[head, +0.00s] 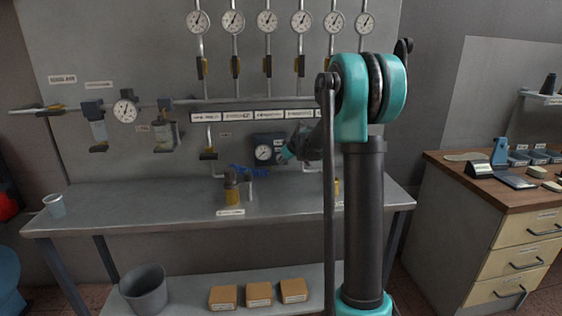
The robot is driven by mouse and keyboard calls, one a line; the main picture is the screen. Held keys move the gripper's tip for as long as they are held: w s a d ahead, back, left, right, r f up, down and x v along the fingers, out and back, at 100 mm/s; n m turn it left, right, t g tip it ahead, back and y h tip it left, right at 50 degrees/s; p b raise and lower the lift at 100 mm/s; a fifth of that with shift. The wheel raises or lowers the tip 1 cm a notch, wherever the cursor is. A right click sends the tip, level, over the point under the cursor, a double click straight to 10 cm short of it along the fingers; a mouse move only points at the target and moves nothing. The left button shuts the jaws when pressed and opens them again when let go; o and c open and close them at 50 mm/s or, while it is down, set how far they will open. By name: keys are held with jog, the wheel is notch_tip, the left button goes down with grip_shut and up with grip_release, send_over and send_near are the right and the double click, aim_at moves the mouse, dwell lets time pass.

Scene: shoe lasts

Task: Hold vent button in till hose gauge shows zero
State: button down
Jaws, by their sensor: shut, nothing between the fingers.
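A dark box with a round white gauge (263,153) is on the back panel above the bench, under a row of labels. Its needle is too small to read. A blue hose-like piece (250,170) lies just below it. My gripper (284,156) is at the right side of this box, small and partly hidden by my own arm. Its fingers look shut, with nothing seen between them. I cannot make out the vent button, nor whether the gripper touches the box.
The grey bench (130,210) is mostly clear on its left, with a cup (55,205) at the end. Pipes, valves and several gauges (198,21) cover the panel. A wooden-topped cabinet (500,205) stands right.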

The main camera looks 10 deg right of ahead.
jog(key=shift+s, duration=0.15)
dwell(0.5)
jog(key=shift+s, duration=0.8)
jog(key=shift+s, duration=0.1)
jog(key=s, duration=0.4)
jog(key=shift+s, duration=0.4)
jog(key=shift+s, duration=0.1)
jog(key=s+d+f+m+g+h, duration=0.1)
jog(key=s+f, duration=0.3)
jog(key=s, duration=0.9)
jog(key=s+d+f+m+g+h, duration=0.1)
jog(key=s+f+m, duration=0.3)
jog(key=s, duration=0.9)
jog(key=s+d+f+m+g+h, duration=0.1)
jog(key=s+f, duration=0.5)
jog(key=s, duration=0.7)
jog(key=shift+s+d+m+g, duration=0.2)
jog(key=shift+d+m+g, duration=0.2)
jog(key=shift+m+g, duration=0.45)
